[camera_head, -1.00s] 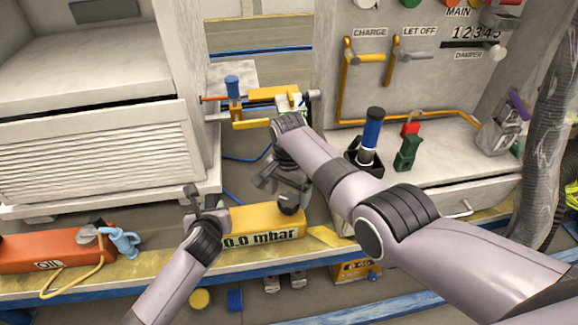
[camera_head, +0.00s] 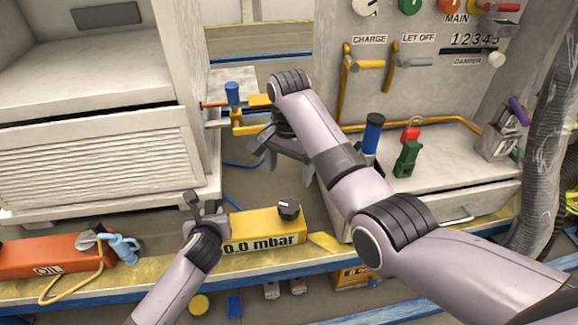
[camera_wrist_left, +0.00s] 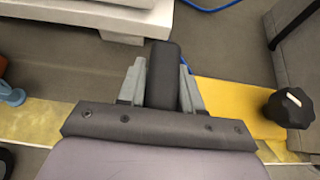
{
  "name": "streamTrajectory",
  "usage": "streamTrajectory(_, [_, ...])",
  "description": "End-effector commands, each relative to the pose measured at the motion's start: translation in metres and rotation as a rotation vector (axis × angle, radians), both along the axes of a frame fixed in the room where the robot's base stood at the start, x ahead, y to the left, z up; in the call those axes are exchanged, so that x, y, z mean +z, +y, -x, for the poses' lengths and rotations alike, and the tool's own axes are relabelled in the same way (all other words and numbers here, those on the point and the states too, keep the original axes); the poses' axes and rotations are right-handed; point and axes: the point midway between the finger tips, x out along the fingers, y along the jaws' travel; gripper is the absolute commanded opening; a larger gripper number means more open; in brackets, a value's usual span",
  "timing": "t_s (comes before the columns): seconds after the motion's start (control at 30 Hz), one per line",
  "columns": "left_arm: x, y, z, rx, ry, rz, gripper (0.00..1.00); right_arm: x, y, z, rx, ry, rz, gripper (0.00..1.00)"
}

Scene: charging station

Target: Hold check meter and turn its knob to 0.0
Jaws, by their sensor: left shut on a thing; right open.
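The check meter (camera_head: 262,226) is a yellow box lying on the yellow ledge, with "0.0 mbar" on its front. Its black knob (camera_head: 289,208) is on top at the right end and also shows in the left wrist view (camera_wrist_left: 290,106). My left gripper (camera_head: 205,203) is at the meter's left end. In the left wrist view its fingers (camera_wrist_left: 162,90) are shut on a dark block, seemingly the meter's handle. My right gripper (camera_head: 283,148) is open and empty above the knob, apart from it; its fingertips are partly hidden.
An orange box (camera_head: 45,252) with a blue nozzle (camera_head: 122,244) lies left on the ledge. A large white cabinet (camera_head: 95,155) stands left.

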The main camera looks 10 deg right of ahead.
Motion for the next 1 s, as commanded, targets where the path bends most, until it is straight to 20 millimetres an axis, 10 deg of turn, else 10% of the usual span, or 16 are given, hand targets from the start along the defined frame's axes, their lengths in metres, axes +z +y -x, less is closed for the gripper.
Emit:
streamTrajectory(0.07, [-0.001,0.000,0.001,0.001,0.002,-0.001,0.10,0.000,0.000,0.000,0.000,-0.001,-0.001,0.84])
streamTrajectory(0.1, [-0.001,0.000,0.001,0.001,0.002,-0.001,0.47,0.000,0.000,0.000,0.000,-0.001,-0.001,0.84])
streamTrajectory(0.17, [-0.001,0.000,0.001,0.001,0.002,-0.001,0.64,0.000,0.000,0.000,0.000,-0.001,-0.001,0.84])
streamTrajectory(1.0, [0.026,0.000,0.042,-0.001,0.000,-0.001,0.64,0.000,0.000,0.000,0.000,-0.001,0.000,0.84])
